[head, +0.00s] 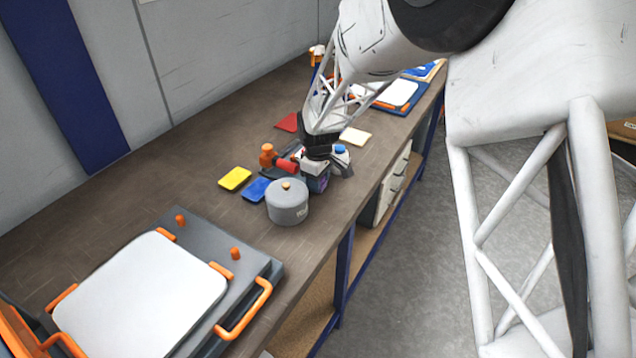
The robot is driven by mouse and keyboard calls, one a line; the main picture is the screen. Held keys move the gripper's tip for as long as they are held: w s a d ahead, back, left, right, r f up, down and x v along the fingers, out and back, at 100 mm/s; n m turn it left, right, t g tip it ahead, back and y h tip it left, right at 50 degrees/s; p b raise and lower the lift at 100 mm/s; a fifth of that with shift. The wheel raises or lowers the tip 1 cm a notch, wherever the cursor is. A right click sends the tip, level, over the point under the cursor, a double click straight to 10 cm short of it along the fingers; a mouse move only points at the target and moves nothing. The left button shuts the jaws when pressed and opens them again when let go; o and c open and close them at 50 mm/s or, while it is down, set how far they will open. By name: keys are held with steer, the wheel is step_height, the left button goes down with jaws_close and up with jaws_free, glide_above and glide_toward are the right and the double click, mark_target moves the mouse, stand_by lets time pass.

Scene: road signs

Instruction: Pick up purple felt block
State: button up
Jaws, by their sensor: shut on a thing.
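My gripper (316,168) points down over the middle of the workbench, behind the grey lidded pot. It is shut on a small dark purple block (318,184), which I take to be the purple felt block. The block shows just below the fingers, and its upper part is hidden by them. I cannot tell whether it touches the bench or is slightly raised.
The grey pot (288,204) stands close in front of the block.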

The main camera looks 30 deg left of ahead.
steer(key=shift+r, duration=0.65)
step_height(320, 180, up, 2)
steer(key=shift+r, duration=0.1)
steer(key=s+d, duration=0.3)
steer(key=s+d+r, duration=0.1)
steer(key=s+d, duration=0.7)
steer(key=shift+s+d+r, duration=0.1)
steer(key=shift+s+r, duration=0.1)
stand_by(0.3)
